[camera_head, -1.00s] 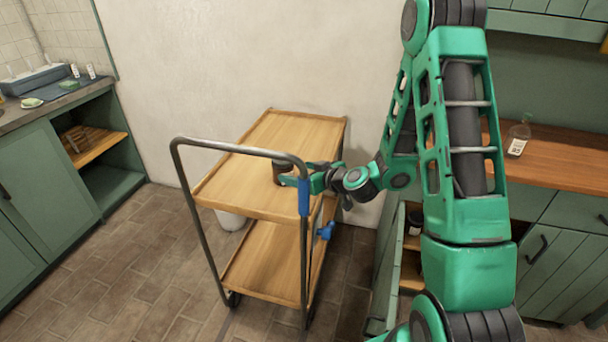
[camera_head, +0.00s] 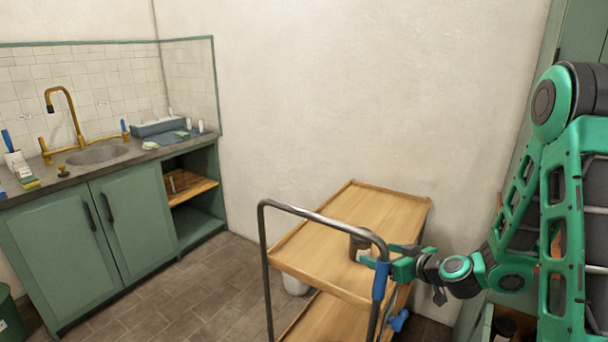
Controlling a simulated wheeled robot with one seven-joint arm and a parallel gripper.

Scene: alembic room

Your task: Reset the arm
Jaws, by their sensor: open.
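My green arm comes in from the right edge and reaches left over the trolley. My gripper (camera_head: 377,253) is at the right side of the trolley's top shelf, close behind the blue grip on the handle. It is open, with a small brown jar (camera_head: 358,246) at its fingertips. The jar stands on the top shelf; I cannot tell whether the fingers touch it. The wooden trolley (camera_head: 325,238) has a grey metal handle (camera_head: 318,215) at its near end.
A green sink counter (camera_head: 110,225) stands along the left wall, with a grey tray (camera_head: 158,127) and small items on top. A white bin (camera_head: 295,284) is behind the trolley frame. Brown tiled floor (camera_head: 190,290) is clear between counter and trolley.

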